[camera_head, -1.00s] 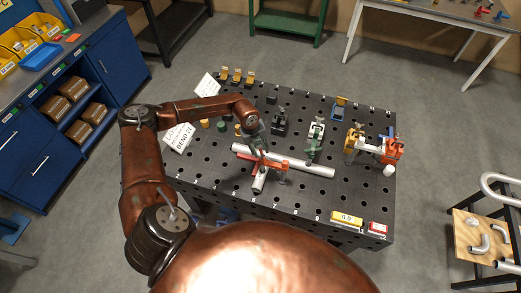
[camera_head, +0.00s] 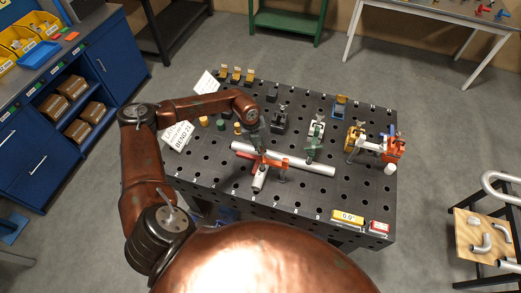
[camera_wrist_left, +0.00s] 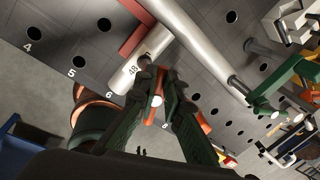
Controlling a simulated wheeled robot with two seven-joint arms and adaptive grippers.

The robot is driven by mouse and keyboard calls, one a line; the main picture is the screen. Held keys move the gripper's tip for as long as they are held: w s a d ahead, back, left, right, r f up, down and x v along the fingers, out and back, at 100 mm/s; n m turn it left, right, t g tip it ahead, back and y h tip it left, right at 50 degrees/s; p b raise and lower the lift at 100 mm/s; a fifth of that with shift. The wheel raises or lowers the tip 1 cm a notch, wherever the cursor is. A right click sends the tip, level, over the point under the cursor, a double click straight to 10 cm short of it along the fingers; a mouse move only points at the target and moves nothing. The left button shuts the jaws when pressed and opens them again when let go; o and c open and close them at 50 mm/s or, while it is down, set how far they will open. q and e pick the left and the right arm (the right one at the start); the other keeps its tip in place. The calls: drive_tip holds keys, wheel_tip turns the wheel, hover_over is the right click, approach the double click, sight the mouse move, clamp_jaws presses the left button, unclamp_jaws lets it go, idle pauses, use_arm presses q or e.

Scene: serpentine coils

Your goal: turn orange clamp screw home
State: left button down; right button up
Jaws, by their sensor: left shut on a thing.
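The orange clamp (camera_head: 272,161) sits over the crossing of two pale tubes on the black perforated bench. It also shows in the wrist view (camera_wrist_left: 203,122). The long tube (camera_head: 312,167) runs across the bench, and a short tube (camera_head: 260,180) points toward the front. My left gripper (camera_head: 259,151) reaches down onto the clamp from behind. In the wrist view its dark green fingers (camera_wrist_left: 160,108) are shut on the clamp's screw, of which a pale round end shows between them. The fingers hide most of the screw. My right gripper is not in view.
Orange and yellow fixtures (camera_head: 376,145) stand at the bench's right side. A dark block fixture (camera_head: 280,122) stands behind the tube. The bench front left (camera_head: 215,180) is clear.

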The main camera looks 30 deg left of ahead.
use_arm(q)
drive_tip(key=shift+w+d+m+b, duration=0.1)
drive_tip(key=shift+m+b, duration=0.25)
drive_tip(key=shift+m, duration=0.35)
drive_tip(key=c, duration=2)
unclamp_jaws()
drive_tip(key=shift+r, duration=0.15)
drive_tip(key=r, duration=0.4)
drive_tip(key=s+a+r, duration=0.1)
drive_tip(key=r, duration=0.2)
drive_tip(key=a+r, duration=0.1)
drive_tip(key=r, duration=0.3)
drive_tip(key=shift+s+r, duration=0.15)
drive_tip(key=shift+r, duration=0.15)
